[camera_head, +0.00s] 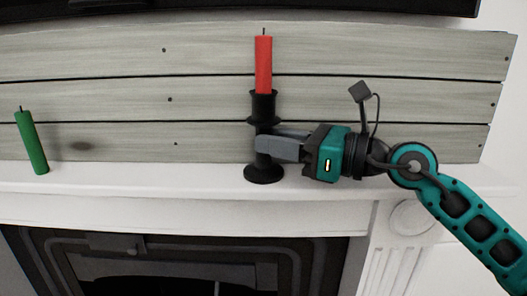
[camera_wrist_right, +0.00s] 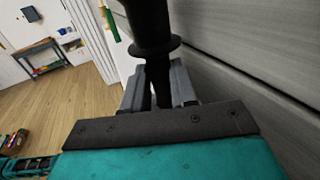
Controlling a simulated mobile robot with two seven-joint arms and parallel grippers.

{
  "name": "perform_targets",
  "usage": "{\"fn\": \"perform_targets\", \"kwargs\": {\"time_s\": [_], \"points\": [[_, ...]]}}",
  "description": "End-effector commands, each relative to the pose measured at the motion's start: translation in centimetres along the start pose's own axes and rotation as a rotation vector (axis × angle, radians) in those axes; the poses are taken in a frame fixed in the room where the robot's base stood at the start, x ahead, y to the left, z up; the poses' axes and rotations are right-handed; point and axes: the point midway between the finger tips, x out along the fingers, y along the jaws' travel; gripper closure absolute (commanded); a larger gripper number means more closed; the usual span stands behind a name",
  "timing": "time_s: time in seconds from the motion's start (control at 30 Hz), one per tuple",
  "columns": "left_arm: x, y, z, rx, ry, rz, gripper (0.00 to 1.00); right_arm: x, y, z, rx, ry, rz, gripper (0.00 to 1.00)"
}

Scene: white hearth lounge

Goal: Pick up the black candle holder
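The black candle holder (camera_head: 263,107) stands upright on the white mantel, with a red candle (camera_head: 263,65) in its top. My right gripper (camera_head: 268,148) reaches in from the right at the holder's narrow stem, above its round base. In the right wrist view, the gripper's two grey fingers (camera_wrist_right: 160,93) lie close on either side of the black candle holder (camera_wrist_right: 155,45) and look closed on its stem. The finger contact is partly hidden by the gripper body. The base appears to rest on the mantel. My left gripper is not in view.
A green candle (camera_head: 33,142) stands slightly tilted at the left of the mantel (camera_head: 140,178). Grey wooden planks (camera_head: 120,100) rise close behind the holder. A dark fireplace (camera_head: 180,262) lies below. The mantel between the green candle and the holder is clear.

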Motion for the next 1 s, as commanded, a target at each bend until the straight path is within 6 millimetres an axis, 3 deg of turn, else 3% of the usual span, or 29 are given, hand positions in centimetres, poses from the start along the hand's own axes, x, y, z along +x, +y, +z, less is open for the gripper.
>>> {"fn": "perform_targets", "kwargs": {"time_s": [0.2, 0.73, 1.0], "points": [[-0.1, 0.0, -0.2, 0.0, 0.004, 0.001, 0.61, 0.0, 0.0, 0.0, 0.0, 0.0, 0.0, 1.0], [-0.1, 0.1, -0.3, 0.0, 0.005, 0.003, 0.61, -0.1, 0.1, 0.4, -0.003, -0.005, -0.001, 1.0], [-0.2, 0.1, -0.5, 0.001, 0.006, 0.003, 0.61, -0.2, 0.4, 3.0, -0.006, -0.006, 0.0, 1.0]]}}
